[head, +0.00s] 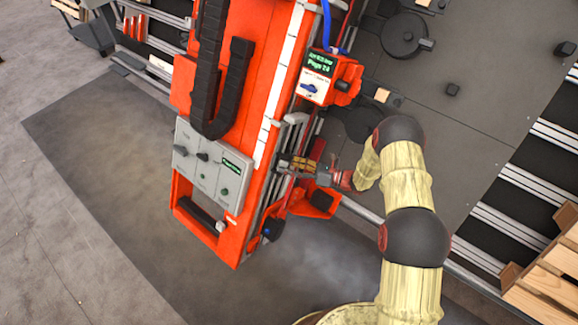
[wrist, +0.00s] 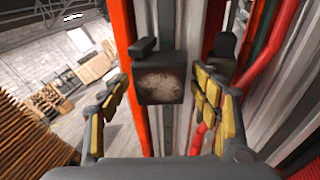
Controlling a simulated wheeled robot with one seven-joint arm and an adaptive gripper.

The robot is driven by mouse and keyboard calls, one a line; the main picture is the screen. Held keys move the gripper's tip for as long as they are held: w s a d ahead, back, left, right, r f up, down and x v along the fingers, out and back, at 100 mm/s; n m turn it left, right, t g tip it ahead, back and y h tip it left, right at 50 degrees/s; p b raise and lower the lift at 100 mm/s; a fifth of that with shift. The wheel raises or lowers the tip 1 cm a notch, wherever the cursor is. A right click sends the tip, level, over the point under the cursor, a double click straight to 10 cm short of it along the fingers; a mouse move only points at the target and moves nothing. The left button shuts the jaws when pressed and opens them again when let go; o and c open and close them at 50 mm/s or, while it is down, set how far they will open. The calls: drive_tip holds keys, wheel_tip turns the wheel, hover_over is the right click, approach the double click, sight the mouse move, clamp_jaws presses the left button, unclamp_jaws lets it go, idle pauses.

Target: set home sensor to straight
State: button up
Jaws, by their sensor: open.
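A dark boxy block (wrist: 160,84) with a worn, pale front face sits on the vertical rail in the wrist view. It looks like the home sensor, but I see no label on it. A short dark bar (wrist: 145,46) lies on its top, pointing toward the upper left. My gripper (wrist: 163,90) is open, with one yellow-padded finger on each side of the block; I cannot tell whether either touches it. In the head view my gripper (head: 298,164) is at the right side of the orange gantry column (head: 255,115), and the block there is too small to make out.
A grey control panel (head: 213,160) with a green display is on the column's front. An orange box (head: 330,78) with a green screen is just above my gripper. A black cable chain (head: 213,75) hangs on the column. A red hose (wrist: 280,55) runs at the right.

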drive_tip(key=shift+c, duration=1)
drive_tip(key=c, duration=1)
drive_tip(key=shift+o, duration=0.2)
drive_tip(key=m+p, duration=0.1)
drive_tip(key=t+h+p, duration=0.1)
drive_tip(key=p, duration=0.1)
drive_tip(key=shift+s+r+m+t+h, duration=0.25)
drive_tip(key=shift+r+m+t+h, duration=0.05)
drive_tip(key=shift+r+m, duration=0.1)
drive_tip(key=shift+s+m+t+h+p, duration=0.15)
drive_tip(key=shift+m+t+h+p, duration=0.5)
drive_tip(key=shift+p, duration=0.25)
drive_tip(key=shift+d+f+m+t+h, duration=0.15)
drive_tip(key=shift+f+m+t+h, duration=0.1)
drive_tip(key=shift+m+h, duration=0.15)
drive_tip(key=o, duration=1.2)
drive_tip(key=shift+c, duration=0.2)
